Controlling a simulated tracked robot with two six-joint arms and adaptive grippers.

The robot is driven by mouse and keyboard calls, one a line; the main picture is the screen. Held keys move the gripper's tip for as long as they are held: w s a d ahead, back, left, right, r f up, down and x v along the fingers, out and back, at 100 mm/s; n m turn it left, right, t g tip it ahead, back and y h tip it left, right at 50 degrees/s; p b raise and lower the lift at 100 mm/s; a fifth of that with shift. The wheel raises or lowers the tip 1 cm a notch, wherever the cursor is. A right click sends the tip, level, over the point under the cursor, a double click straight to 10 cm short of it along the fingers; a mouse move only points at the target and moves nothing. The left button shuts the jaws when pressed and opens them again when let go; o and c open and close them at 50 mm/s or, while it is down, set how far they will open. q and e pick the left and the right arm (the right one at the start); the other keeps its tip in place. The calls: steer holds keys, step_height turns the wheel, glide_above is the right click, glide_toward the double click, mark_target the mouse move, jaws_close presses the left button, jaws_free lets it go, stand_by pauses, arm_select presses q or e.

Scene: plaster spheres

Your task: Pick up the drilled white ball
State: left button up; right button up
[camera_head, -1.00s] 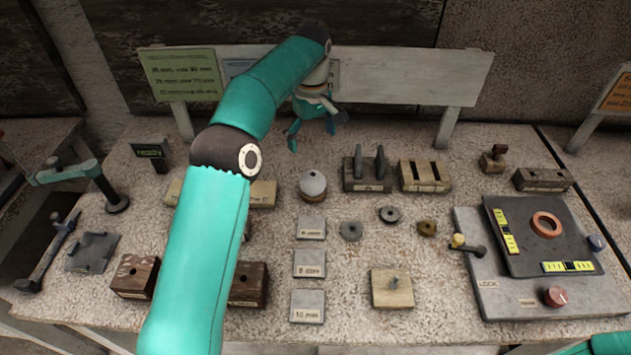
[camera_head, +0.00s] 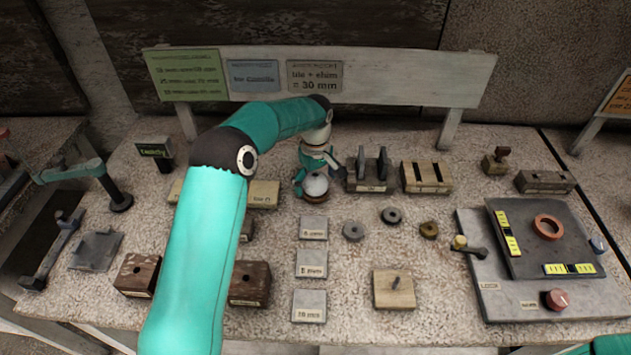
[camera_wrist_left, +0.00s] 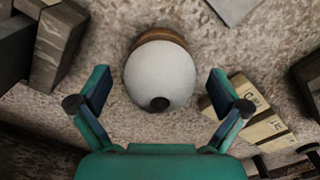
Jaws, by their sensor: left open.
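The drilled white ball (camera_head: 315,184) sits on a round brown base on the table. In the left wrist view the white ball (camera_wrist_left: 160,76) shows a dark hole on the side toward my gripper, and its brown base (camera_wrist_left: 163,37) shows behind it. My left gripper (camera_head: 314,178) is at the ball, on its far side in the head view. In the left wrist view my left gripper (camera_wrist_left: 158,104) is open, one finger on each side of the ball, with visible gaps. My right gripper is not seen; only a bit of teal arm shows at the bottom right.
A block with two dark upright pieces (camera_head: 370,172) stands close right of the ball. A light wooden block (camera_head: 263,194) lies close left. Label tiles (camera_head: 314,227) and grey rings (camera_head: 353,231) lie in front. A sign board (camera_head: 420,78) stands behind.

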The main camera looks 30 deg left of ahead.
arm_select(q)
steer(key=shift+f, duration=0.35)
steer(key=c, duration=1.4)
steer(key=shift+r, duration=0.2)
